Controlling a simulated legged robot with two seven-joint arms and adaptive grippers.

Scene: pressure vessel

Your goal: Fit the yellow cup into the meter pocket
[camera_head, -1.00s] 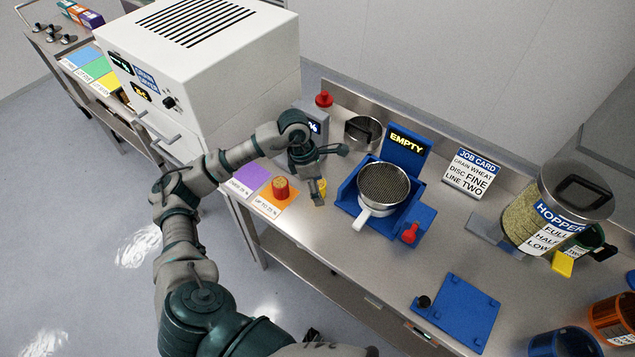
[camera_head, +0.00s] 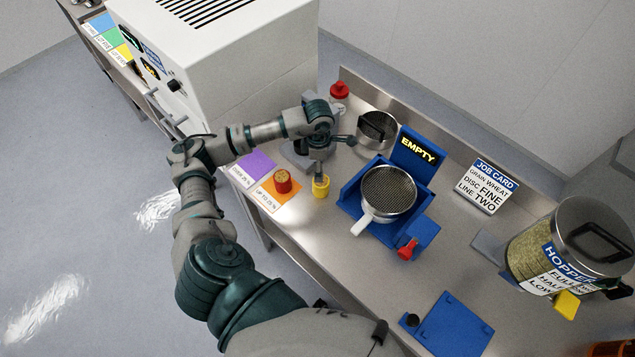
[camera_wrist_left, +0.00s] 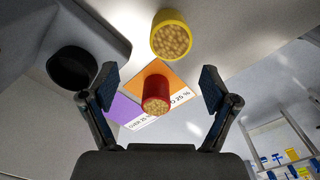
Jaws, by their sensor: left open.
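The yellow cup (camera_head: 321,188) stands upright on the steel bench, to the right of the orange card. In the left wrist view the yellow cup (camera_wrist_left: 171,38) is full of pale grains. The meter's round dark pocket (camera_wrist_left: 72,67) shows empty at left in the wrist view. In the head view my arm largely hides the grey meter (camera_head: 296,153). My right gripper is out of view.
A red cup (camera_head: 282,181) with grains stands on the orange card (camera_head: 268,199), beside a purple card (camera_head: 256,163). A blue stand (camera_head: 351,198) with a sieve pan (camera_head: 388,190) is close on the right. The white cabinet (camera_head: 235,80) rises at left.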

